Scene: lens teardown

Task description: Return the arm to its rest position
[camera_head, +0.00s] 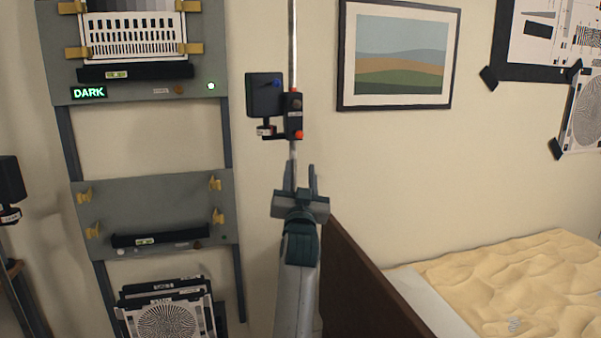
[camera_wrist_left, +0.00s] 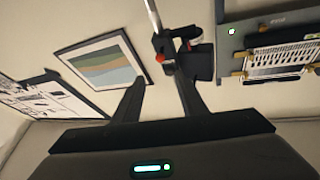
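My left arm (camera_head: 297,290) reaches up from the bottom middle of the head view. Its gripper (camera_head: 301,172) points up and away from me, with its two fingers apart and nothing visible between them. In the left wrist view the gripper (camera_wrist_left: 159,80) also shows both dark fingers spread, with empty space between the tips. In the head view the gripper appears just below a vertical pole (camera_head: 293,50) that carries a small black box (camera_head: 264,95) and a clamp (camera_head: 293,116) with a red knob. I cannot tell the gap in depth. My right gripper is in neither view.
At left stands a grey rack with an upper panel (camera_head: 145,65), a "DARK" sign, a lower panel (camera_head: 150,195) and several charts below (camera_head: 165,318). A brown board (camera_head: 365,290) edges a sandy bed (camera_head: 520,285) at right. A framed picture (camera_head: 398,55) hangs behind.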

